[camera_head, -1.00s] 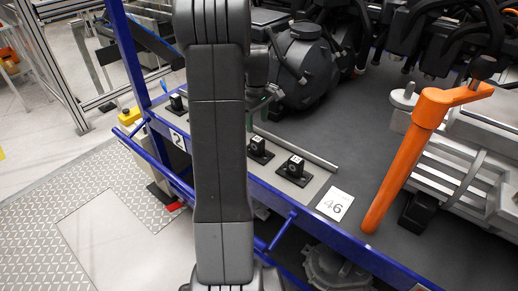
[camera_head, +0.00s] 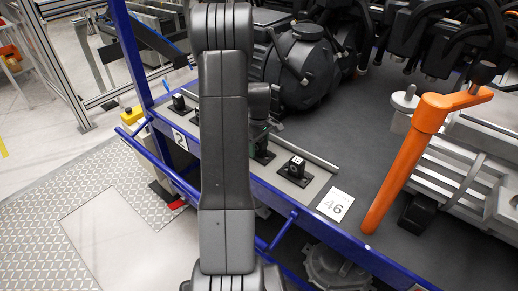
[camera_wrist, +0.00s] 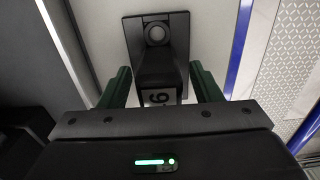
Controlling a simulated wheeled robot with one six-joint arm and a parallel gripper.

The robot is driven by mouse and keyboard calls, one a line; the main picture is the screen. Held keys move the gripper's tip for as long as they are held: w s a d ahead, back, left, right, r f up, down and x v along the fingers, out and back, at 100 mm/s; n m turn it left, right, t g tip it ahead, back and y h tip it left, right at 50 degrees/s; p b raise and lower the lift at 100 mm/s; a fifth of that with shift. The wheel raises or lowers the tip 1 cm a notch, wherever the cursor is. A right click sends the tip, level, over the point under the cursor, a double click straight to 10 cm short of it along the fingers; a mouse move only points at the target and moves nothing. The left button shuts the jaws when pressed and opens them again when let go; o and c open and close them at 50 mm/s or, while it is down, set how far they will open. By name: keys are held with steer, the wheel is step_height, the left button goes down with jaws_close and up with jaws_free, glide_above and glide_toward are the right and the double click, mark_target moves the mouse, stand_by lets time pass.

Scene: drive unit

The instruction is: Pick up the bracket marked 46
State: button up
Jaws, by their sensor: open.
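A black bracket (camera_wrist: 155,32) with a round hole in its base plate shows in the wrist view. Its white label reads like a 6 or 9; I cannot tell the full number. The green fingers of my gripper (camera_wrist: 162,86) are apart, one on either side of this bracket's upright part, and not closed on it. In the head view my gripper (camera_head: 260,140) is low over the shelf strip, mostly covering a bracket there. Another black bracket (camera_head: 296,170) with a white label stands to its right, beside a white card marked 46 (camera_head: 335,204).
A further black bracket (camera_head: 178,103) stands at the left, near a card marked 2 (camera_head: 179,139). A metal rail (camera_head: 310,154) runs behind the brackets, and a blue frame bar (camera_head: 325,233) in front. An orange handle (camera_head: 408,165) rises at the right.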

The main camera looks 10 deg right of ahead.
steer(key=shift+c, duration=0.2)
jaws_close()
steer(key=shift+r, duration=0.1)
